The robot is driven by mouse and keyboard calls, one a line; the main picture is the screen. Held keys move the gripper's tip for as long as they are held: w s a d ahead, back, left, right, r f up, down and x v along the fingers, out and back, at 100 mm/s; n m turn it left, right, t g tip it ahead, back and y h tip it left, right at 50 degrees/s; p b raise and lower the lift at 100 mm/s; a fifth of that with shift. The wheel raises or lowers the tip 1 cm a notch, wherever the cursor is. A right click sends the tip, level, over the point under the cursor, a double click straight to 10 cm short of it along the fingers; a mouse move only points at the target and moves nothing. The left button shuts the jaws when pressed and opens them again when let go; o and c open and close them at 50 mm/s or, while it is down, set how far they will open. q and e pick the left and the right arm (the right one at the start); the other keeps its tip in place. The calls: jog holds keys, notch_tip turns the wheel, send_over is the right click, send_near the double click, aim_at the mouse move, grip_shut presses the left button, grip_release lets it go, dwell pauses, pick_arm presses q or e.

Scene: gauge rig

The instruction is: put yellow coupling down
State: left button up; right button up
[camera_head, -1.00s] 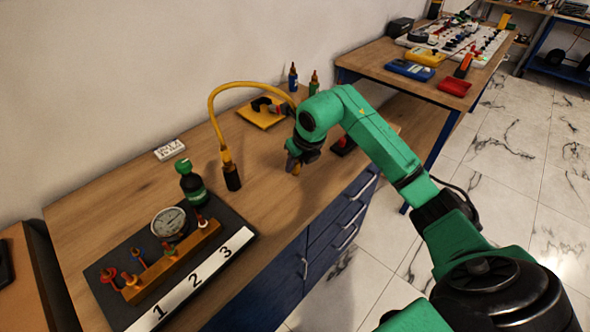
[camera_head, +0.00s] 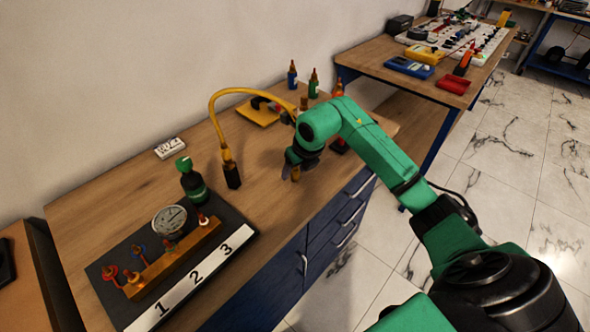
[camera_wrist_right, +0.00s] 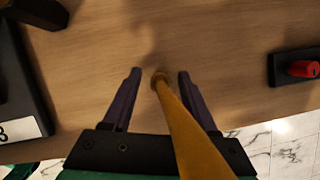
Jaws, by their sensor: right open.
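The yellow hose (camera_head: 222,95) arcs up from a dark fitting (camera_head: 232,176) on the bench and passes behind my right wrist. In the right wrist view, a yellow length (camera_wrist_right: 185,130) runs down between my fingers to the coupling end (camera_wrist_right: 159,78), which has a brass-coloured rim. My right gripper (camera_wrist_right: 158,78) is open, with a finger on each side of the coupling and gaps showing. In the head view, my right gripper (camera_head: 291,172) is low over the bench's front part. Whether the coupling touches the wood is unclear. My left gripper is out of view.
A dark gauge board (camera_head: 243,233) numbered 1, 2, 3 carries a gauge (camera_head: 169,220) and a brass manifold. A red-topped black block (camera_wrist_right: 301,69) is right of my gripper.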

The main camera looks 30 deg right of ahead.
jog(key=b+v, duration=0.1)
jog(key=v, duration=1)
jog(key=shift+r, duration=0.25)
jog(key=shift+s, duration=0.15)
